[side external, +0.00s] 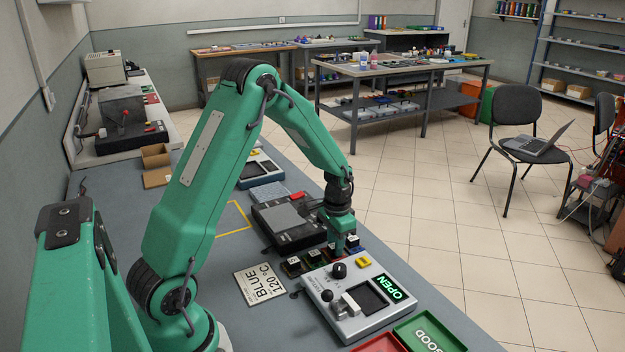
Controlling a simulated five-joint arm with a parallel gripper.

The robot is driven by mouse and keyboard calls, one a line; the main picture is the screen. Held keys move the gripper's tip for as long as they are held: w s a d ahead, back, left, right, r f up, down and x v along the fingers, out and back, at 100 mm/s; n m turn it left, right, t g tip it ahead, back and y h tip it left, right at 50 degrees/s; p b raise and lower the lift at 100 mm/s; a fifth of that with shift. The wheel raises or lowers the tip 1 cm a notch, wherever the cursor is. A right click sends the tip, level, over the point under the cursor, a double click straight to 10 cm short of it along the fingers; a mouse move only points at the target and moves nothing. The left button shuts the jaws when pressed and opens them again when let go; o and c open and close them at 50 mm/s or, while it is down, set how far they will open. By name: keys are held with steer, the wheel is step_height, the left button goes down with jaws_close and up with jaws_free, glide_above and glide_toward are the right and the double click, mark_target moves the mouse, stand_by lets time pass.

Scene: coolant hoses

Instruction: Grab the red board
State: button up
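A row of several small dark boards (291,266) stands on the bench between a black device and a white test unit. Their edges show small coloured parts, but they are too small to tell which one is the red board. My gripper (339,250) points down at the right part of this row, with its fingertips close to the boards there. The fingers partly hide the boards behind them. Whether the fingers are apart or closed on a board is too small to see.
The white test unit (321,291) with a knob, lever and green OPEN display stands in front of the row. A black device (280,224) is behind it. Red (378,344) and green GOOD (446,340) trays are at the front right.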

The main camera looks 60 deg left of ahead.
jaws_close()
steer(key=shift+r, duration=0.1)
steer(key=shift+r, duration=0.85)
step_height(320, 180, up, 3)
steer(key=shift+f, duration=0.2)
steer(key=s+d+r, duration=0.2)
steer(key=d+r, duration=0.4)
steer(key=d, duration=0.5)
steer(key=shift+s+d+r, duration=0.2)
steer(key=shift+d+r, duration=0.05)
steer(key=shift+a, duration=0.1)
